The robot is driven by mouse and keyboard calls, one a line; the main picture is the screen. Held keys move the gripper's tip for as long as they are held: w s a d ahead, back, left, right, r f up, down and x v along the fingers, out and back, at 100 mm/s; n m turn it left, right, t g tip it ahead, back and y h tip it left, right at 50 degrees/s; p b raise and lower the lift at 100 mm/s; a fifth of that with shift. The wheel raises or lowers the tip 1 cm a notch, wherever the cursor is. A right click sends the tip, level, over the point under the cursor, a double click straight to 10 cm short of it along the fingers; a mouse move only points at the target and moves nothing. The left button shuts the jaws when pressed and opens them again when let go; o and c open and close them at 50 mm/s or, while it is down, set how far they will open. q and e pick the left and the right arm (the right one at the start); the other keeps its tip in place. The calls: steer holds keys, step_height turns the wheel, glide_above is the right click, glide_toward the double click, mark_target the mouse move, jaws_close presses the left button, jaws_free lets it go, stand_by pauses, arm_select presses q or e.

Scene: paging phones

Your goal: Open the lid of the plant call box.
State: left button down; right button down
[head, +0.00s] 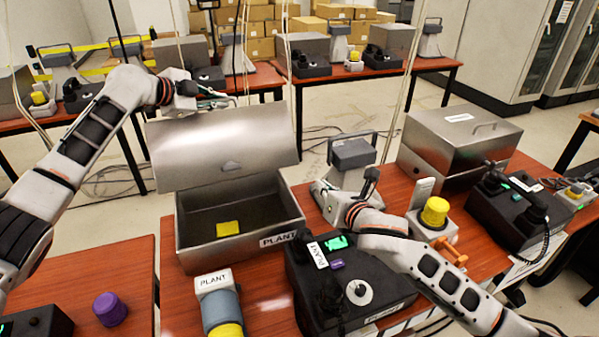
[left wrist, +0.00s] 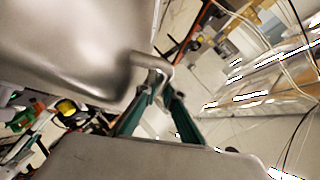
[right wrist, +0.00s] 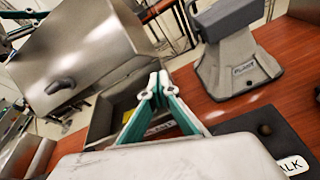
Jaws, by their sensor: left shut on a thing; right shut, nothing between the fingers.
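The plant call box (head: 192,240) is a metal box with a PLANT label on its front. Its lid (head: 215,150) stands raised, tilted up at the back, so the inside shows, with a yellow patch (head: 228,228) in it. My left gripper (left wrist: 160,92) is shut on the lid's bent metal handle (left wrist: 150,62); in the head view it is partly hidden behind the lid's upper edge. My right gripper (right wrist: 157,84) is shut and empty, in front of the open box in the right wrist view. The lid also shows there (right wrist: 80,45).
A black phone unit with a PLANT tag (head: 375,290) stands right of the box. A closed metal box (head: 455,140) and a yellow-topped beacon (head: 435,215) are further right. A purple knob (head: 109,309) is at lower left.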

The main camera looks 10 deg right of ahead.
steer(key=w+a+f+n, duration=0.1)
steer(key=w, duration=0.1)
steer(key=w+a+f+n, duration=0.1)
steer(key=w+f, duration=0.1)
steer(key=w+a+f+n, duration=0.1)
steer(key=w+a, duration=0.1)
steer(key=w, duration=0.1)
steer(key=shift+f+n+g, duration=0.3)
steer(key=shift+f+g, duration=0.05)
steer(key=shift+g, duration=0.05)
steer(key=shift+w+a+r, duration=0.15)
steer(key=shift+w+r, duration=0.5)
steer(key=shift+r, duration=0.1)
steer(key=shift+w+a+r, duration=0.1)
steer(key=shift+w+r, duration=0.55)
steer(key=shift+r, duration=0.1)
steer(key=shift+r, duration=0.1)
